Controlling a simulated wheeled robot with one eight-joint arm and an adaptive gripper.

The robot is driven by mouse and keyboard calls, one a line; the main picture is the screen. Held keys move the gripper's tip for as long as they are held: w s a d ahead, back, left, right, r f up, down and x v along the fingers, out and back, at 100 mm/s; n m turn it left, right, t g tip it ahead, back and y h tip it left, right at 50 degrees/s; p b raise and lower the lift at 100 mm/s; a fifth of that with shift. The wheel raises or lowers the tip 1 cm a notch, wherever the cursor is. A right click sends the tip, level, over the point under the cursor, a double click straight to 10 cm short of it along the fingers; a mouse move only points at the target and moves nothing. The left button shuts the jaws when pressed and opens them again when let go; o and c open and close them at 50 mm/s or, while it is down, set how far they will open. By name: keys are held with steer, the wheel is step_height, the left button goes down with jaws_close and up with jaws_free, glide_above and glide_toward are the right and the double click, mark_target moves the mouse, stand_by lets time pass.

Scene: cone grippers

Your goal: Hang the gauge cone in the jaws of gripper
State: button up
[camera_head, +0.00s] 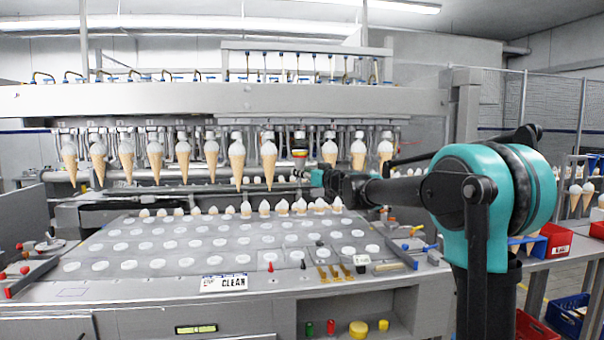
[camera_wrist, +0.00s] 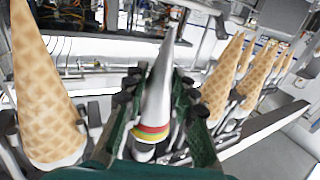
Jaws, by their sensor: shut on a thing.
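The gauge cone (camera_wrist: 157,92) is smooth grey metal with red, yellow and green bands near its wide end. My gripper (camera_wrist: 158,82) is shut on it, with one dark finger on each side, in the wrist view. In the head view the gauge cone (camera_head: 299,153) hangs wide end up in the row, in a gap between waffle cones. My gripper (camera_head: 306,173) is at its lower part, which is mostly hidden. The machine's jaws (camera_head: 299,134) are above the cone. I cannot tell whether they grip it.
Waffle cones with white tops hang on both sides, one (camera_head: 269,162) close left and another (camera_head: 330,150) right; in the wrist view, cones (camera_wrist: 45,95) and (camera_wrist: 218,85) flank my fingers closely. Below is a tray plate (camera_head: 130,255) with round holes and several small cones along its back.

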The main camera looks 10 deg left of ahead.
steer(key=shift+f, duration=0.3)
stand_by(0.4)
steer(key=o, duration=1)
steer(key=shift+o, duration=0.3)
steer(key=shift+o, duration=1.4)
steer(key=s+d, duration=0.2)
steer(key=s, duration=0.6)
steer(key=shift+s+d, duration=0.25)
steer(key=shift+s, duration=0.1)
